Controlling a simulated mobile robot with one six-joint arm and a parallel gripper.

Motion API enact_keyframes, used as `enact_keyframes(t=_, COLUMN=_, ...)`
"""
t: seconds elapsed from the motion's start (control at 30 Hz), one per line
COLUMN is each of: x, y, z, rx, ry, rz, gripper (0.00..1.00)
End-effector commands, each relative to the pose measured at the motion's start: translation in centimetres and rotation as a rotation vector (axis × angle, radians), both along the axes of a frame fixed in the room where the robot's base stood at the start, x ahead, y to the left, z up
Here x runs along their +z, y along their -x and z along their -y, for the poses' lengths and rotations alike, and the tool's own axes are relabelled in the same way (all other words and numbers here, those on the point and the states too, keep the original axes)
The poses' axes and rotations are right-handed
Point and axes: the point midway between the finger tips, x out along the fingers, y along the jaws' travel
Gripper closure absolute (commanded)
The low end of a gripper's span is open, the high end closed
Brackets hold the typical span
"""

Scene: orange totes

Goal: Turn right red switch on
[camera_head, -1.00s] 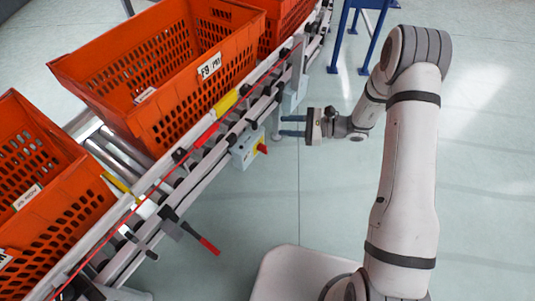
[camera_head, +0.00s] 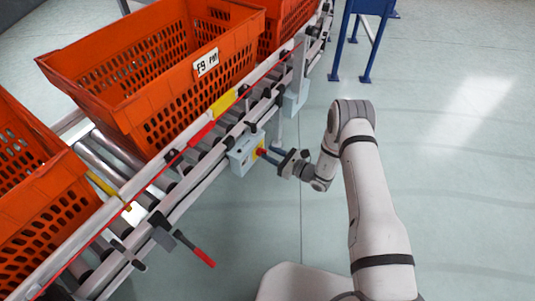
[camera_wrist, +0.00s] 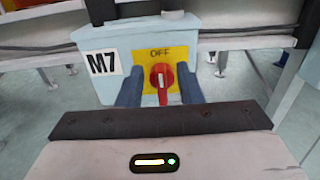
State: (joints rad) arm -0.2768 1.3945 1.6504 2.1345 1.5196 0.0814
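The red rotary switch (camera_wrist: 162,79) sits on a yellow plate (camera_wrist: 150,58) marked "OFF" on a light grey box (camera_wrist: 225,42) labelled M7. Its white mark stands upright, toward the word OFF. In the head view the box (camera_head: 240,158) hangs on the side of the conveyor, and the switch (camera_head: 261,152) is partly covered by my fingers. My gripper (camera_wrist: 161,88) is open, with one dark blue finger on each side of the switch; a small gap shows on both sides. In the head view my gripper (camera_head: 268,155) reaches left to the box.
A roller conveyor rail (camera_head: 190,165) runs diagonally, carrying orange totes (camera_head: 180,80). A lever with a red handle (camera_head: 200,255) sticks out from the rail nearer to me. Another grey box (camera_head: 296,98) hangs farther along. Blue legs (camera_head: 338,50) stand behind. The floor at right is clear.

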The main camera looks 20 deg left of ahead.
Motion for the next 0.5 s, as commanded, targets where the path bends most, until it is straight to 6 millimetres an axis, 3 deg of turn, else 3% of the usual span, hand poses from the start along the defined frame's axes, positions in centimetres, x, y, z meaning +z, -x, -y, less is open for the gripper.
enact_keyframes(t=0.17, x=-0.1, y=-0.4, z=-1.5, rx=0.001, ry=0.0, rz=0.0, gripper=0.67)
enact_keyframes(t=0.43, x=0.0, y=-0.5, z=-1.7, rx=0.0, ry=0.001, rz=-0.001, gripper=0.67)
enact_keyframes(t=0.5, x=0.0, y=-0.5, z=-1.7, rx=0.001, ry=0.001, rz=-0.001, gripper=0.71)
